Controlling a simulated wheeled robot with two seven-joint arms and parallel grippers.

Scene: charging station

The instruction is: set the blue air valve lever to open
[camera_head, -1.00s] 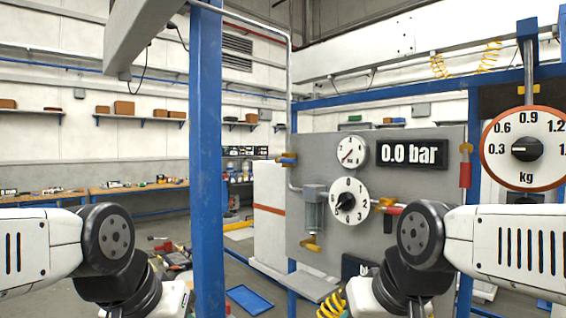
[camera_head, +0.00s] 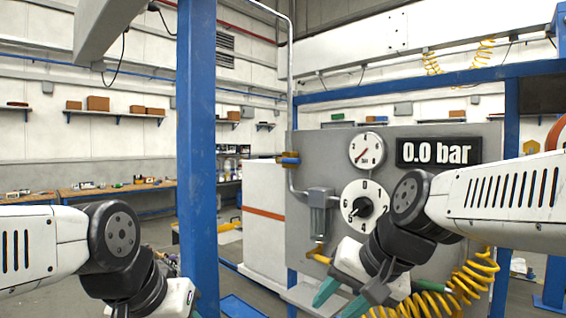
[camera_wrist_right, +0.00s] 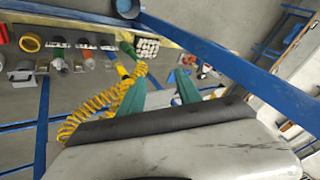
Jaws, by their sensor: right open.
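The blue valve lever (camera_head: 290,160) sits on the pipe at the left edge of the grey panel (camera_head: 330,150) in the head view, with yellow fittings beside it. It lies about level, across the pipe. My right gripper (camera_head: 340,297) is low in front of the panel, below and right of the lever and clear of it. Its green fingers are spread and empty, pointing down and left; they also show in the right wrist view (camera_wrist_right: 160,72). I cannot make out the lever in the wrist view. My left wrist shows at bottom left; its fingers are out of frame.
The display (camera_head: 437,151) reads 0.0 bar. A small gauge (camera_head: 367,150) and a numbered dial (camera_head: 362,205) are on the panel, the dial partly hidden by my right arm. A coiled yellow hose (camera_head: 475,280) hangs near my right gripper. A blue post (camera_head: 197,150) stands left of the panel.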

